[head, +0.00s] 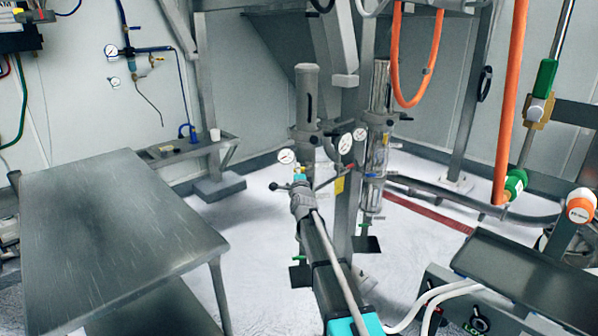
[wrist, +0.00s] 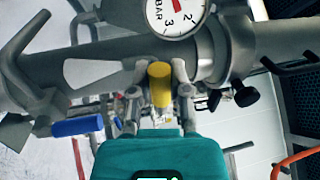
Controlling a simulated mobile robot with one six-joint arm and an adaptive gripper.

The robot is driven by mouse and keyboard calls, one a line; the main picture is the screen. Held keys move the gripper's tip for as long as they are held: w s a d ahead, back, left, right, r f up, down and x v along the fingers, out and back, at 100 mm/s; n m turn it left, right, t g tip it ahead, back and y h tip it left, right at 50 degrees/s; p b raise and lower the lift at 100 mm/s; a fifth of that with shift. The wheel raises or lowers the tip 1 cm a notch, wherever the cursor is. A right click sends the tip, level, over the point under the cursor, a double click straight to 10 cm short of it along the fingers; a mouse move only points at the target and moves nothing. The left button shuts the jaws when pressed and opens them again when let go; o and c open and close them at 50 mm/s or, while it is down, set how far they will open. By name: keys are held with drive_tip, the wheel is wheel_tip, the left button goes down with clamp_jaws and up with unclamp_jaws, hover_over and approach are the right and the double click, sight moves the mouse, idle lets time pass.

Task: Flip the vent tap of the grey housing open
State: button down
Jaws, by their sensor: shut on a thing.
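The grey housing (head: 307,92) stands upright near the middle of the head view, with a round gauge (head: 286,157) by its lower part. In the wrist view the housing's grey body (wrist: 50,70) runs across the picture, with the gauge (wrist: 180,14) at the top. My gripper (wrist: 160,88) is shut on a yellow tap handle (wrist: 160,84), one finger on each side of it. The tap's pivot is mostly hidden. In the head view my gripper (head: 299,172) is small at the housing's lower part, and its fingertips are hard to make out.
A blue handle (wrist: 77,127) sticks out left of my gripper, and a black knob (wrist: 246,96) is to its right. A clear-bodied housing (head: 380,90) stands close on the right. A steel table (head: 120,215) is at left. Orange hoses (head: 510,100) hang at right.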

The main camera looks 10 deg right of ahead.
idle(0.3)
drive_tip(key=c, duration=0.6)
unclamp_jaws()
drive_tip(key=shift+f, duration=0.1)
